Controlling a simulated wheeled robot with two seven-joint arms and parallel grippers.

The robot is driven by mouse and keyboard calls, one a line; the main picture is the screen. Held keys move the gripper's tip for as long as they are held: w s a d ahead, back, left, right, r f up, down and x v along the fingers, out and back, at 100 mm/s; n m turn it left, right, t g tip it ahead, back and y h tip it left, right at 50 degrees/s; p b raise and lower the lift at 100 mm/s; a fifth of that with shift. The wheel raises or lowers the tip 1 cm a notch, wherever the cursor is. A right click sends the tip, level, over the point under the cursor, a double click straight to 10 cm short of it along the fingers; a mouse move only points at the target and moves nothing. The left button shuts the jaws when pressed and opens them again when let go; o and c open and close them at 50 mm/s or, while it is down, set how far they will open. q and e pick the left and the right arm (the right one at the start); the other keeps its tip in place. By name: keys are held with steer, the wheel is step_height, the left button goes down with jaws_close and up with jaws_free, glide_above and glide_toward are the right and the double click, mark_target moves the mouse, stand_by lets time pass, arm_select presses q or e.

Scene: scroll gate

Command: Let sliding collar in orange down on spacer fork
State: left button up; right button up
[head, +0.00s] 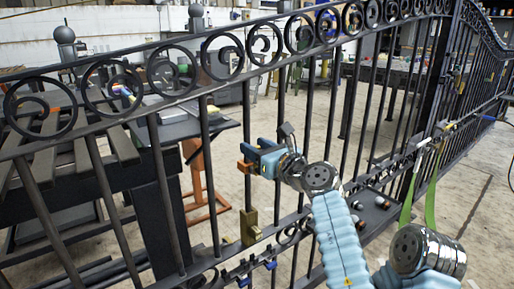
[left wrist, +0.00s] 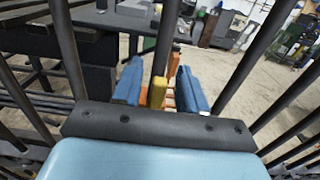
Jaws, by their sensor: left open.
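The orange sliding collar (head: 245,166) shows on an upright gate bar in the head view, high above the brass-yellow spacer fork (head: 250,228), which sits low on the same bar. There is a clear gap between them. My left gripper (head: 259,160) is at the collar, its blue fingers reaching in from the right. In the left wrist view the two fingers (left wrist: 158,88) are apart on either side of the bar. A yellow block (left wrist: 157,92) and some orange show between them. I cannot tell whether the fingers touch the collar. My right gripper is out of view.
The black scrolled gate (head: 206,130) spans the view, with close upright bars on both sides of my left gripper. An orange stand (head: 204,185) and a dark workbench (head: 60,170) are behind it. Green straps (head: 431,190) hang at the right.

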arm_select(q)
steer(key=shift+c, duration=0.4)
jaws_close()
steer(key=shift+s+a, duration=0.1)
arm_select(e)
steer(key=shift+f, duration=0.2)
arm_select(q)
steer(key=shift+s+a+f+n+b, duration=0.2)
steer(key=shift+s+a+n+b, duration=0.25)
steer(key=shift+n+b, duration=0.6)
steer(key=shift+s+a+f+n+b, duration=0.25)
steer(key=shift+a+n+b, duration=0.25)
steer(key=shift+n+b, duration=0.6)
steer(key=shift+s+a+f+n+b, duration=0.2)
steer(key=shift+s+a+n+b, duration=0.4)
steer(key=shift+n, duration=0.75)
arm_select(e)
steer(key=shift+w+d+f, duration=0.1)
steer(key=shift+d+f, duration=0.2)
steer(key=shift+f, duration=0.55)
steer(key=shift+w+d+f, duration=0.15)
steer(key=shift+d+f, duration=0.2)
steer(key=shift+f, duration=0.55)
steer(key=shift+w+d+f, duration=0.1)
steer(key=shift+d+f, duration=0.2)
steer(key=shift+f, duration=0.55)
arm_select(q)
steer(key=shift+w, duration=0.25)
